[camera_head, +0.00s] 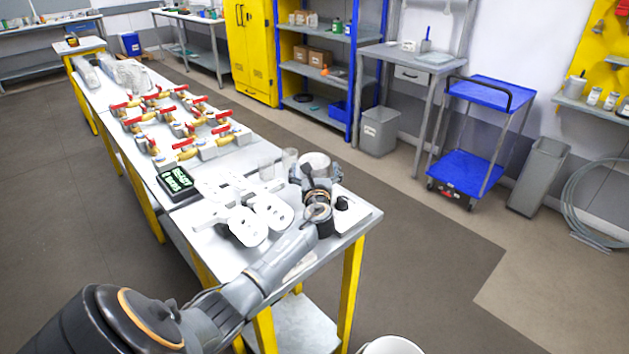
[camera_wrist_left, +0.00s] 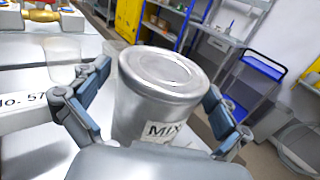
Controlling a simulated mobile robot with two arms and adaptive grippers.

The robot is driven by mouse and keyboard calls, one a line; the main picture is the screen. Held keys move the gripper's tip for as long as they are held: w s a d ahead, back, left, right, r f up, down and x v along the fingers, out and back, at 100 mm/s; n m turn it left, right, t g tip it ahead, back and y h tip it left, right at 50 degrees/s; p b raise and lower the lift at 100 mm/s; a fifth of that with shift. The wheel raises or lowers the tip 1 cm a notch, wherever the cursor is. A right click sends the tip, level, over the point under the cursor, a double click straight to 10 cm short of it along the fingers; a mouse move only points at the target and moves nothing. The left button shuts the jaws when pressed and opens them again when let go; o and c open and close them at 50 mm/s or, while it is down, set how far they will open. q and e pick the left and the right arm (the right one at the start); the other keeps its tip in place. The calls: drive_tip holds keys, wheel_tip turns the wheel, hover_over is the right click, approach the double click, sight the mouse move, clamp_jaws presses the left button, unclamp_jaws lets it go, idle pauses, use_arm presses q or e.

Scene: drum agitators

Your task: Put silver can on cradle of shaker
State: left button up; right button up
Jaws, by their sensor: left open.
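The silver can (camera_wrist_left: 158,118) stands upright with its lid on and a "MIX" label in the left wrist view. In the head view its pale round top (camera_head: 314,160) shows just beyond my left gripper (camera_head: 316,178), at the near right end of the bench. My left gripper, which also shows in the left wrist view (camera_wrist_left: 158,95), is open, with one finger on each side of the can. Whether the fingers touch it is unclear. White shaped plates with holes (camera_head: 262,214) lie left of the gripper; I cannot tell whether they belong to the shaker's cradle. My right gripper is not in view.
Clear beakers (camera_head: 290,160) stand just left of the can. A black knob (camera_head: 343,203) sits on the bench's right corner. A green-lit display (camera_head: 175,181) and several valves with red handles (camera_head: 165,118) are farther along the bench. A blue cart (camera_head: 467,170) stands across the floor.

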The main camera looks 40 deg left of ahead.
use_arm(q)
drive_tip(key=c, duration=1.5)
drive_tip(key=shift+r, duration=0.1)
drive_tip(key=shift+r, duration=0.15)
